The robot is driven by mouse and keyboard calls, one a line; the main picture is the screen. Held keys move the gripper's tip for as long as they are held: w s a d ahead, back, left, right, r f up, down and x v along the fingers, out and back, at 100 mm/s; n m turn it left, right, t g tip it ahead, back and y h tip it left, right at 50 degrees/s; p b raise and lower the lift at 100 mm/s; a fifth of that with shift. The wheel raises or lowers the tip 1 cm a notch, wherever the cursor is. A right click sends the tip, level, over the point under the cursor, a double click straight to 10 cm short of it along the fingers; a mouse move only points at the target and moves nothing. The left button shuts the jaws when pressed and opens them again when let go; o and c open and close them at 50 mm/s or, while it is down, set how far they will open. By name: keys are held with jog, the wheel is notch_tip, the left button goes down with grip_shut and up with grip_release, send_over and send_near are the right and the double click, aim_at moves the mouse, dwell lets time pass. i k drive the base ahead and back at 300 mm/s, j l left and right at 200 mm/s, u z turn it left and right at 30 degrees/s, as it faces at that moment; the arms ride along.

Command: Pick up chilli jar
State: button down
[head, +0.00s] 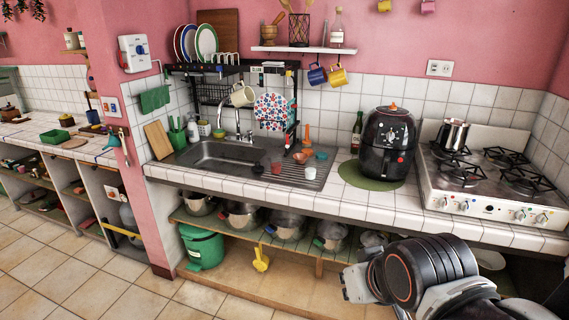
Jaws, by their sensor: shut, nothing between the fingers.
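I cannot make out a jar that is clearly the chilli jar. Small containers stand by the sink, among them a red one (276,168) and a pale one (310,172), too small to identify. My arm is at the lower right, in front of the lower shelf. My gripper (354,284) shows only in part at the arm's left end. It is shut and empty, well apart from the worktop and touching nothing that I can see.
A black air fryer (387,145) stands on a green mat beside the white stove (490,190). The sink (225,158) is left of it. Pots (240,216) line the shelf below. A green bin (203,246) is on the floor. The worktop's front strip (350,203) is clear.

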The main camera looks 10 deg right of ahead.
aim_at(276, 164)
jog(key=i+z, duration=0.1)
jog(key=z, duration=0.6)
jog(key=i+j+z, duration=0.35)
jog(key=j, duration=0.25)
jog(key=i+j+z, duration=0.4)
jog(key=j, duration=0.35)
jog(key=i+j, duration=0.15)
jog(key=j, duration=0.2)
jog(key=i+j, duration=0.15)
jog(key=j, duration=0.2)
